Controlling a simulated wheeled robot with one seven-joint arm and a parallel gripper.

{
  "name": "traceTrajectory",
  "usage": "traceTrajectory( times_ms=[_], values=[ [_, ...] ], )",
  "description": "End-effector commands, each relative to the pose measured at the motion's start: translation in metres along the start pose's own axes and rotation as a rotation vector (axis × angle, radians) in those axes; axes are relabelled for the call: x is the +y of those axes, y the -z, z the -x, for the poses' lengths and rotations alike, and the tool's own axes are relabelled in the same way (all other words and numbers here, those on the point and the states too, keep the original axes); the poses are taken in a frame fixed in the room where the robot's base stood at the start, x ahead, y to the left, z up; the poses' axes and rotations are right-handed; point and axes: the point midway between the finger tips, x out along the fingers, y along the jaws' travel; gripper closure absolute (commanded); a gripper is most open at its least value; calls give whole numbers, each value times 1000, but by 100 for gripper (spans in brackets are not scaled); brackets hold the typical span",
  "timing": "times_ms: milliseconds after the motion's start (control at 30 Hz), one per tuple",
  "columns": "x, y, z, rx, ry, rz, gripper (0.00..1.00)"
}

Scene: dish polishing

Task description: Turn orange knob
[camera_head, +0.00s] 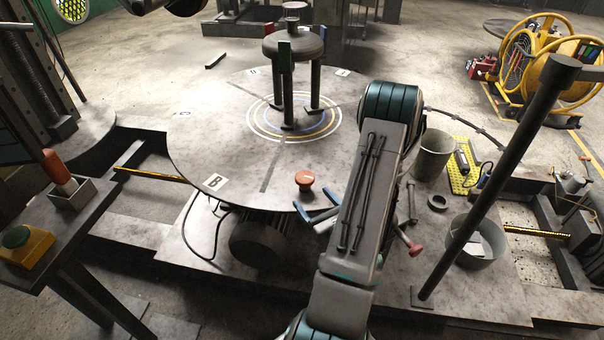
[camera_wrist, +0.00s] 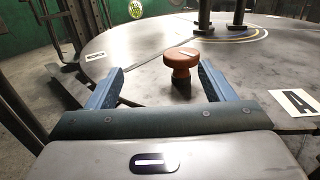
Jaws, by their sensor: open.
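The orange knob (camera_head: 304,178) stands upright near the front edge of the round grey table (camera_head: 215,140), on a short dark base. In the wrist view the knob (camera_wrist: 181,60) appears just beyond and between the blue fingertips, with its orange cap and stem visible. My gripper (camera_wrist: 161,78) is open and empty, its two blue fingers spread to either side of the knob's line. In the head view my gripper (camera_head: 313,205) is at the table's front edge, partly hidden by my arm. The fingers look apart from the knob.
A dark fixture with columns (camera_head: 295,45) stands at the table's middle. A bucket (camera_head: 433,155), a grey bowl (camera_head: 475,243) and a dark upright pole (camera_head: 500,175) are at the right. The table around the knob is clear.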

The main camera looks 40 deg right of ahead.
Motion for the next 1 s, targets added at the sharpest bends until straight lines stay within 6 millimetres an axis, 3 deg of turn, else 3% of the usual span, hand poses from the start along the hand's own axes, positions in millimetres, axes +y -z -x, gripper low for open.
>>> traceTrajectory(
  times_ms=[167, 400, 1000],
  values=[
    [-20, 14, 10, 19, 104, -6, 24],
    [-24, 16, -18, 17, 107, -4, 24],
    [-29, 21, -35, 19, 101, 0, 24]
  ],
)
